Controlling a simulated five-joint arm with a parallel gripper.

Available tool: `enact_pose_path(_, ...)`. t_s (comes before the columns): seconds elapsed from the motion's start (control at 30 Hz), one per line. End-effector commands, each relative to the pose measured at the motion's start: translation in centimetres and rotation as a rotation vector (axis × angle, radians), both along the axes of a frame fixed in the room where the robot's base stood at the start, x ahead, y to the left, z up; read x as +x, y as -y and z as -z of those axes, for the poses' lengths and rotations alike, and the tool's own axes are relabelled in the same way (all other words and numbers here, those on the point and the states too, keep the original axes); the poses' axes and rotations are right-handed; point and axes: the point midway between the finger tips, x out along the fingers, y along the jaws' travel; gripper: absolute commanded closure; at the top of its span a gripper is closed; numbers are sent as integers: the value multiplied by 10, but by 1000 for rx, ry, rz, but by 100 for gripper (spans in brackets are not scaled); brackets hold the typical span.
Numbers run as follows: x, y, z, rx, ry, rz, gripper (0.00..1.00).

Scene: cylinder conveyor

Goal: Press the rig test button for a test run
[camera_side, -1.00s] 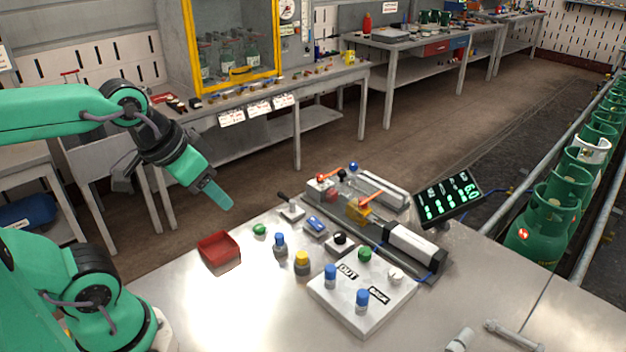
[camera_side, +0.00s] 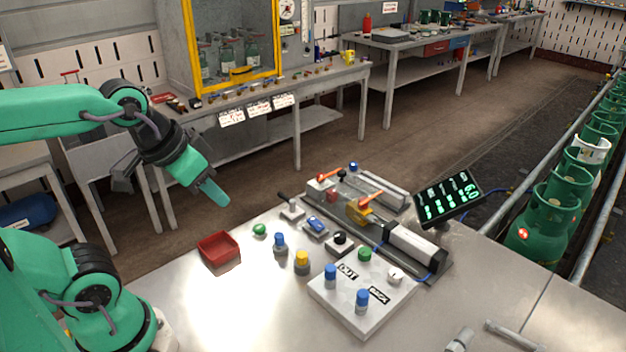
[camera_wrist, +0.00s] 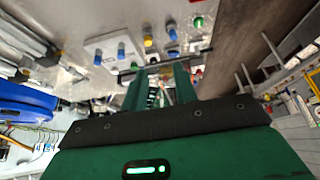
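No label in view marks which control is the rig test button. Another green button (camera_side: 260,229) stands near the red tray. My gripper (camera_side: 216,195) is in the air at the left, above and apart from the controls, holding nothing visible. In the wrist view its two fingers (camera_wrist: 160,85) stand apart with an empty gap.
A red tray (camera_side: 220,262) lies on the steel table, with a blue knob (camera_side: 280,243) and a yellow knob (camera_side: 302,262) to its right. A rig with a cylinder (camera_side: 410,246) and a display (camera_side: 447,196) stands behind. The front left table is clear.

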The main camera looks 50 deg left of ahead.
Motion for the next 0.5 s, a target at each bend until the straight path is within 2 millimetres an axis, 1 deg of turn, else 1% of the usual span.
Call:
enact_pose_path(0.03, 0, 0, 0, 0, 0, 0, 81)
enact_pose_path(0.1, 0, 0, 0, 0, 0, 0, 95)
enact_pose_path(0.13, 0, 0, 0, 0, 0, 0, 100)
enact_pose_path(0.5, 0, 0, 0, 0, 0, 0, 100)
